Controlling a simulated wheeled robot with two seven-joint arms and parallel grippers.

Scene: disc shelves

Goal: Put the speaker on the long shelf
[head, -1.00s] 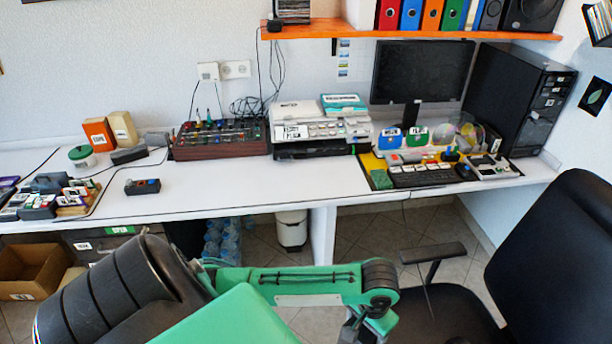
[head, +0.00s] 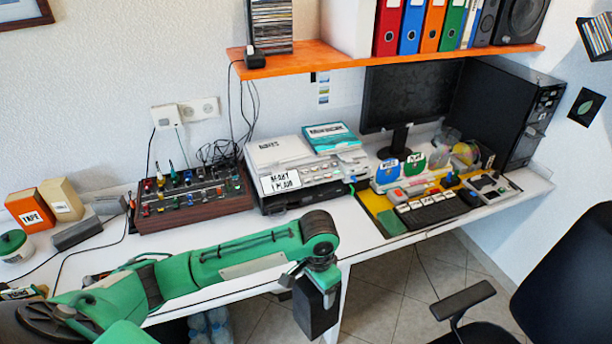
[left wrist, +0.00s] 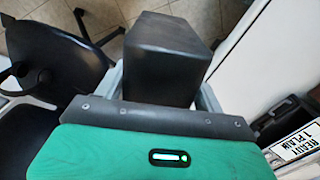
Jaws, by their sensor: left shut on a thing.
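A black box-shaped speaker (head: 316,308) hangs below my left gripper (head: 318,276), in front of the desk's front edge. In the left wrist view the speaker (left wrist: 166,55) sits between the fingers of my left gripper (left wrist: 165,88), which is shut on it. The long shelf (head: 390,56) is the orange board on the wall above the desk, higher than the gripper and further back. My right gripper is not in view.
The shelf carries discs (head: 270,27), a small black item (head: 254,60), several binders (head: 412,27) and another speaker (head: 519,20). Its front strip is bare. Below stand a monitor (head: 413,95), a printer (head: 305,170) and a mixer (head: 190,197). A chair (head: 565,285) is at right.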

